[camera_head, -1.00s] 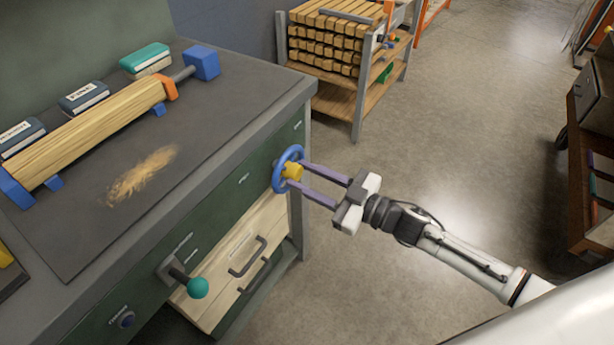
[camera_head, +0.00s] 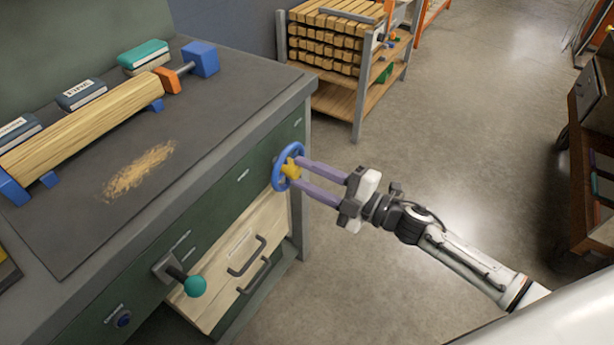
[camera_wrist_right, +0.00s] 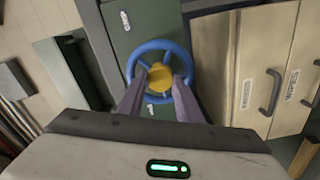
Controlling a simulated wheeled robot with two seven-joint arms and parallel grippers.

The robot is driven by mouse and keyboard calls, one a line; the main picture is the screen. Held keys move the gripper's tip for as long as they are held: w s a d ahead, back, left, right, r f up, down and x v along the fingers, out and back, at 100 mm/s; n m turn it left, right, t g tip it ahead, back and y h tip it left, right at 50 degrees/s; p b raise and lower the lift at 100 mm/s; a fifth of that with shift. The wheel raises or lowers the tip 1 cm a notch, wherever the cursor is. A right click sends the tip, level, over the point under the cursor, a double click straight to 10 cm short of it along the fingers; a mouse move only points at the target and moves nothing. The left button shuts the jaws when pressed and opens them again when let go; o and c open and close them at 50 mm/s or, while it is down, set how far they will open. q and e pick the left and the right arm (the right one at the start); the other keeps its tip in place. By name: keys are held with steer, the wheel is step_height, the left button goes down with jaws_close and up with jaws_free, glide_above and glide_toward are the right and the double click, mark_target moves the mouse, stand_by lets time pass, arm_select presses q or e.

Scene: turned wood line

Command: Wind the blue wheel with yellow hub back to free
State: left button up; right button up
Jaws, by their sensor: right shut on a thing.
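The blue wheel with the yellow hub (camera_head: 277,176) stands upright on the green front of the workbench, near its right corner. My right gripper (camera_head: 299,173) reaches it from the right, its purple fingers shut on the wheel around the yellow hub. The right wrist view shows the blue rim (camera_wrist_right: 157,45) and the hub (camera_wrist_right: 159,80) between the fingertips. On the bench top, an orange jaw (camera_head: 170,80) sits on a shaft from a blue block (camera_head: 204,58), just off the end of a wooden blank (camera_head: 85,124). My left gripper is not in view.
A lever with a teal knob (camera_head: 195,286) sticks out of the bench front, left of a drawer with dark handles (camera_head: 247,257). A rack of wood pieces (camera_head: 333,48) stands behind. The floor (camera_head: 470,130) around my right arm is clear.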

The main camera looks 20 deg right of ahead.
steer(key=n+b, duration=0.1)
steer(key=n, duration=0.3)
steer(key=shift+f+n+b, duration=0.15)
steer(key=shift+n+b, duration=0.15)
steer(key=n+b, duration=0.1)
steer(key=n, duration=0.2)
steer(key=shift+n+b, duration=0.35)
steer(key=shift+n, duration=0.05)
steer(key=n+b, duration=0.3)
steer(key=n, duration=0.2)
steer(key=n+b, duration=0.1)
steer(key=n, duration=0.2)
steer(key=n+b, duration=0.3)
steer(key=n, duration=0.1)
arm_select(q)
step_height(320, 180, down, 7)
steer(key=b, duration=0.1)
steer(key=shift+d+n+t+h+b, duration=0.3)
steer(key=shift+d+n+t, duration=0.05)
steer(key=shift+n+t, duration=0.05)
arm_select(e)
steer(key=shift+n, duration=1.9)
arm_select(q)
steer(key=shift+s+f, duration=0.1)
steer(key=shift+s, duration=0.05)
arm_select(e)
steer(key=shift+n, duration=0.3)
